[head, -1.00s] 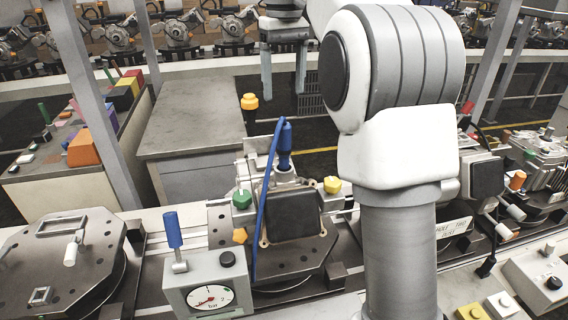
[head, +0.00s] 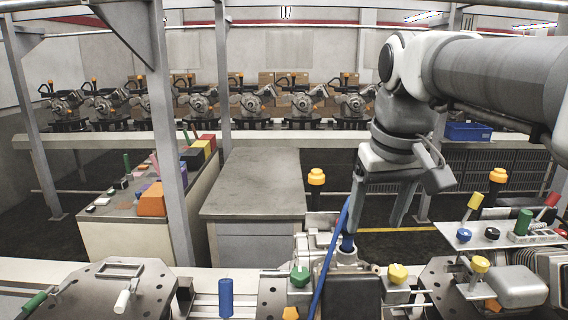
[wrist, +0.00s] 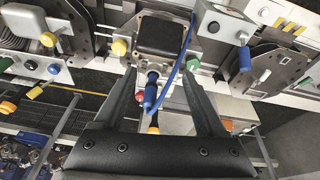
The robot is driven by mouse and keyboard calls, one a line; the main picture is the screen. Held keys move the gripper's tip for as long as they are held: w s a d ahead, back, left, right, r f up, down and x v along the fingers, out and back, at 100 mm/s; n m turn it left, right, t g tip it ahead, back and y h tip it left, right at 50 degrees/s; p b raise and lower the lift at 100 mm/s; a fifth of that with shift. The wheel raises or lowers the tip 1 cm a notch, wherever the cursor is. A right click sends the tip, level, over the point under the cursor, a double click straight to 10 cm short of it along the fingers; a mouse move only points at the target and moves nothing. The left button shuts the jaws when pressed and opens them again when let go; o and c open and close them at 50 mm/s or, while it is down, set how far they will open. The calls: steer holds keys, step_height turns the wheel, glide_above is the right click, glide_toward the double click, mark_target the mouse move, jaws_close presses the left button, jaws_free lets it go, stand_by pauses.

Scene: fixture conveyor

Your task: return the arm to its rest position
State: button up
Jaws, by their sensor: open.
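My gripper (head: 376,222) hangs from the raised arm at the right of the head view, fingers spread and pointing down. It also shows in the wrist view (wrist: 160,82), open, with nothing gripped between its fingers. A fixture with a dark square block (head: 352,296) stands on the conveyor below it. A blue handle (head: 347,244) and a blue cable (head: 328,262) are at this fixture. In the wrist view the blue handle (wrist: 151,92) appears between the fingers, seemingly beyond them. The exact gap to the fingers is hard to tell.
A round fixture plate (head: 108,292) stands at the left, beside a blue cylinder (head: 225,298). A panel with coloured knobs (head: 490,236) is at the right. Behind are a grey cabinet (head: 252,185) and a rear row of machines. An orange-topped post (head: 316,177) stands near the gripper.

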steer(key=s+f+m+t+b, duration=0.1)
steer(key=s+f+t, duration=0.1)
steer(key=s+f, duration=1)
steer(key=shift+s+f, duration=0.25)
steer(key=shift+f, duration=0.6)
